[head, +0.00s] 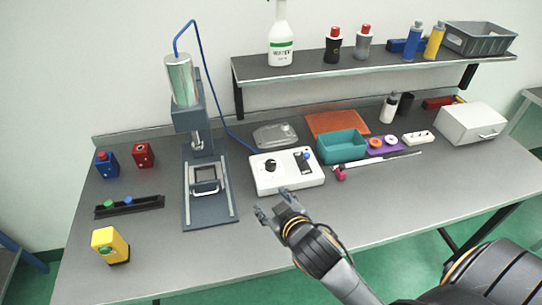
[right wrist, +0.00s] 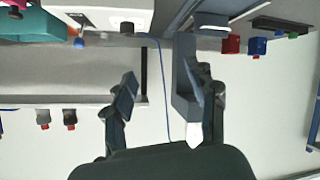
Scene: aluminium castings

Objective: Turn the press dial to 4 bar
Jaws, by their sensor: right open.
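The press dial (head: 270,165) is a black round knob on the left half of a white control box (head: 284,184). Its scale and pointer are too small to read. In the right wrist view, which looks upside down, the dark dial (right wrist: 126,28) shows at the top on the edge of the white box (right wrist: 103,17). My right gripper (head: 273,204) is open and empty, in front of the box and apart from the dial. Its two fingers (right wrist: 165,92) are spread in the right wrist view. My left gripper is not in view.
The press (head: 187,118) stands left of the box, joined to it by a blue hose. A blue-knobbed lever (head: 305,156) sits right of the dial. A teal bin (head: 343,147) stands behind right. A shelf (head: 350,66) overhangs the back.

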